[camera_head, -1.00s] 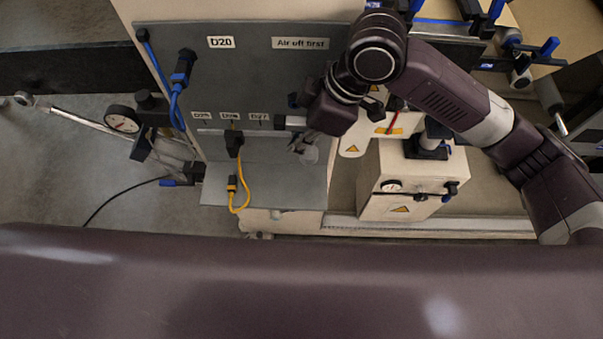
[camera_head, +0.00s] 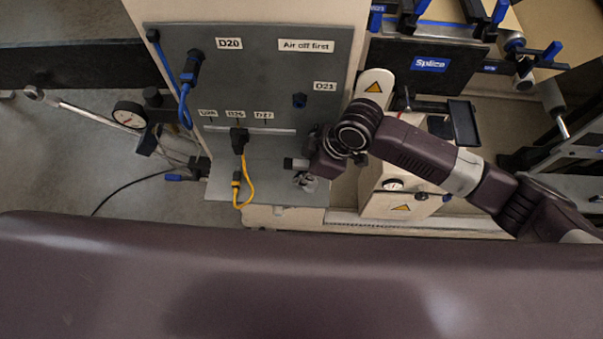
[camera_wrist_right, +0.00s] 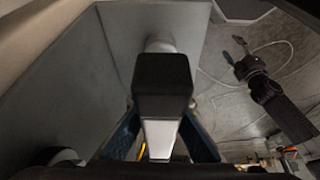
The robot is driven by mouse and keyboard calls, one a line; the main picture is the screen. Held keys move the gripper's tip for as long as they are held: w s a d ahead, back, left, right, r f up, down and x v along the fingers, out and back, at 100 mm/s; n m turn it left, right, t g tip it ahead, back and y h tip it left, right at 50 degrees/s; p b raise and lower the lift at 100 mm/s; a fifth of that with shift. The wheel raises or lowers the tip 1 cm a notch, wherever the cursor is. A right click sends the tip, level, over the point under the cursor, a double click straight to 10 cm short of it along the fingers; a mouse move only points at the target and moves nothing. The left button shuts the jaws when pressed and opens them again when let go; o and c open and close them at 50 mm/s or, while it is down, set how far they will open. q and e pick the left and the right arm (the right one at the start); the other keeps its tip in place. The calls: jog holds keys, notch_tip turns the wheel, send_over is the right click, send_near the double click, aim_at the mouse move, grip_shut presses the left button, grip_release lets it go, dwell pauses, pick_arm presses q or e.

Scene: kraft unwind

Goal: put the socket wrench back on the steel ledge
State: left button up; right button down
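My right gripper (camera_head: 305,178) is low in front of the grey panel, over the right part of the steel ledge (camera_head: 225,185). It holds what looks like the socket wrench, whose dark end (camera_head: 289,163) sticks out to the left. In the right wrist view the wrench shows as a black block (camera_wrist_right: 163,80) with a pale bar below it, between the two blue-edged fingers (camera_wrist_right: 163,130). The block hides the fingertips. The wrench appears close above the ledge; I cannot tell if it touches. My left gripper is not in view.
A yellow cable (camera_head: 250,190) with a black plug hangs at the ledge's left half. A blue cable (camera_head: 184,100) hangs higher on the panel (camera_head: 265,85). A beige box with a gauge (camera_head: 385,200) stands right of the ledge. A gauge (camera_head: 130,114) is at left.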

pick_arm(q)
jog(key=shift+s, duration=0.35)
pick_arm(e)
jog(key=c, duration=2.1)
grip_release()
jog(key=b+v, duration=0.1)
jog(key=v, duration=1.1)
jog(key=shift+r, duration=0.1)
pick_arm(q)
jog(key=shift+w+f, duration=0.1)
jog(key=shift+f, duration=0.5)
